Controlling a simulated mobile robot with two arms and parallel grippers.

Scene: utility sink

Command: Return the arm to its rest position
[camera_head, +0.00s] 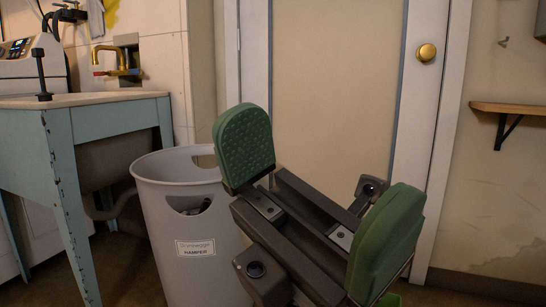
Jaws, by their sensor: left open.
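My left gripper (312,190) is large in the middle of the head view, in front of the door. Its two green padded fingers stand wide apart, with nothing between them. The dark gripper body slants between the fingers and covers the lower part of the door. The gripper's left side overlaps the right edge of the grey hamper in the picture; I cannot tell that they touch. My right gripper is not in view.
A grey hamper (170,243) with handle holes stands on the floor at left centre. A blue-legged utility sink (88,124) with a brass tap (118,67) is at the left. A closed door (335,75) with a brass knob is behind. A wooden shelf (515,108) is at the right.

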